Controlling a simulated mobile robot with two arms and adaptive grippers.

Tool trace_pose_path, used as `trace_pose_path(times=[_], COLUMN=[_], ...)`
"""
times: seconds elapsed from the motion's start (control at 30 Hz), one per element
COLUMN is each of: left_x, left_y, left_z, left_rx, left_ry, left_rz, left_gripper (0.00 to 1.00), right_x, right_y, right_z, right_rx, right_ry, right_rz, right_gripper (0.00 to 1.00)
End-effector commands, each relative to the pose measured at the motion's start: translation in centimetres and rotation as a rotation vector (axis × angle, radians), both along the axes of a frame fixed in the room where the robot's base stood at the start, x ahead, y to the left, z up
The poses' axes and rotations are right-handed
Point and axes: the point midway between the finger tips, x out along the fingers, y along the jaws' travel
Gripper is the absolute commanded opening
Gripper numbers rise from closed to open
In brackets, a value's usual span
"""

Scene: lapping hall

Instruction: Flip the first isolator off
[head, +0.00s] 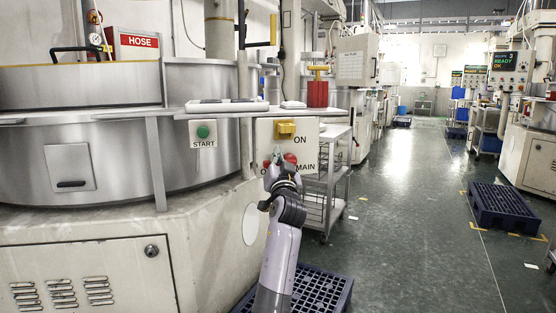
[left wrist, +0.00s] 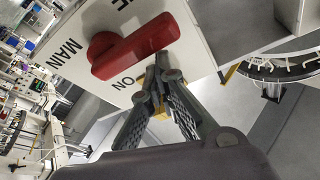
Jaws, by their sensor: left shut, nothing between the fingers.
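The isolator is a white panel (head: 311,151) marked ON and MAIN, with a red handle (head: 291,158) low on it, partly hidden behind my left gripper. In the left wrist view the red handle (left wrist: 135,45) is large, a bar with a rounded hub, on the panel (left wrist: 90,72) near the ON lettering. My left gripper (head: 275,158) is shut and empty in front of the panel's lower left. Its fingertips (left wrist: 165,65) are close beside the handle's bar; I cannot tell whether they touch. My right gripper is not in view.
A yellow part (head: 285,130) sits on the panel above the red handle. A green START button (head: 203,132) is to the left. A wire cart (head: 328,190) stands at the right. A dark blue pallet (head: 325,290) lies below; the aisle floor (head: 400,220) is open.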

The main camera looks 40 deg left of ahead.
Motion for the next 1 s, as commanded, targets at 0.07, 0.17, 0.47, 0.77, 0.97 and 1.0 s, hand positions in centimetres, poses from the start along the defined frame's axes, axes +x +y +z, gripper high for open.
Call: trace_pose_path(times=[0.07, 0.17, 0.47, 0.77, 0.97, 1.0], left_x=[0.0, 0.0, -0.1, -2.8, -5.5, -5.9], left_y=[0.0, 0.0, -0.2, -3.2, -6.0, -6.4], left_z=[0.0, 0.0, -0.1, -1.5, -2.8, -3.0], left_rx=[-0.001, -0.001, 0.000, -0.001, -0.002, -0.002], left_ry=[-0.001, -0.001, 0.000, 0.001, 0.000, 0.000], left_rz=[0.000, 0.000, 0.000, -0.003, -0.002, -0.001], left_gripper=[0.00, 0.00, 0.00, 0.00, 0.00, 0.00], right_x=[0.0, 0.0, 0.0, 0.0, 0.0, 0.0], right_y=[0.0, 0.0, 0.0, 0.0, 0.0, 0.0], right_z=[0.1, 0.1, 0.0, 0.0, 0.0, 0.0], right_rx=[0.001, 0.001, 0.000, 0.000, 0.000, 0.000], right_ry=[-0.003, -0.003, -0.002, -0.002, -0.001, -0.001], right_rz=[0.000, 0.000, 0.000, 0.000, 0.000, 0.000], right_gripper=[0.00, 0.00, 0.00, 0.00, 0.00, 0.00])
